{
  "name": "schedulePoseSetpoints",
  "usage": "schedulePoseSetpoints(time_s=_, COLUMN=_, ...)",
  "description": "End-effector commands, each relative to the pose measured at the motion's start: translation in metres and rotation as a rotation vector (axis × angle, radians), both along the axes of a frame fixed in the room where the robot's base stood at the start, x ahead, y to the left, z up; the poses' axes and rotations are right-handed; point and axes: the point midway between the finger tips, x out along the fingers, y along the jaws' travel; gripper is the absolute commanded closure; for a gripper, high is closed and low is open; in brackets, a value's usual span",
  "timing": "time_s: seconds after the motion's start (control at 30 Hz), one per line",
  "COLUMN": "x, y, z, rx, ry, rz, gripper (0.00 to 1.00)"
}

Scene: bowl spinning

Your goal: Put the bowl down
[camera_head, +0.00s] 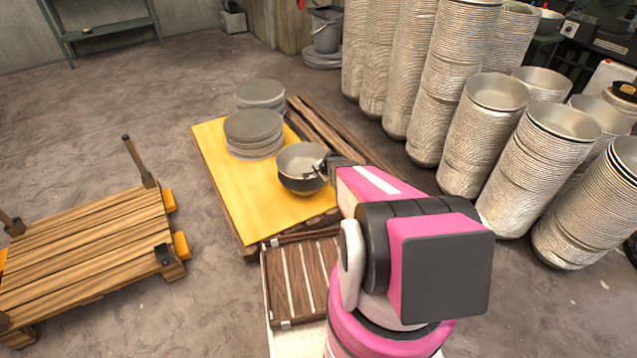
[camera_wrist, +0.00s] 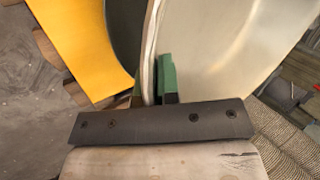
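The metal bowl (camera_head: 302,165) is at the right side of the yellow board (camera_head: 240,205), in front of the stacked discs. Its opening faces up. My gripper (camera_head: 322,165) is at the bowl's right rim. In the wrist view the bowl (camera_wrist: 225,50) fills the right side, and its rim passes between the green fingers of my gripper (camera_wrist: 155,85), which are closed on it. I cannot tell whether the bowl's underside touches the board, as its base is hard to see.
Two stacks of grey discs (camera_head: 254,135) (camera_head: 260,95) stand behind the bowl. Tall stacks of bowls (camera_head: 465,70) fill the right. A wooden cart (camera_head: 85,245) with upright posts is at the left. The front part of the yellow board is clear.

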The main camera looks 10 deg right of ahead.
Motion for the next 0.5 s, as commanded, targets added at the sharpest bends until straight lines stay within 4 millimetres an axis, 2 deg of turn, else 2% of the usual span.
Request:
schedulePoseSetpoints(time_s=0.03, x=0.005, y=-0.002, z=-0.003, rx=0.001, ry=-0.001, rz=-0.001, gripper=1.00)
schedulePoseSetpoints(time_s=0.17, x=0.006, y=-0.003, z=-0.009, rx=0.000, ry=-0.001, rz=0.000, gripper=1.00)
schedulePoseSetpoints(time_s=0.4, x=0.006, y=-0.002, z=-0.039, rx=0.000, ry=0.000, rz=-0.001, gripper=1.00)
schedulePoseSetpoints(time_s=0.5, x=0.005, y=-0.002, z=-0.044, rx=0.000, ry=-0.001, rz=0.000, gripper=1.00)
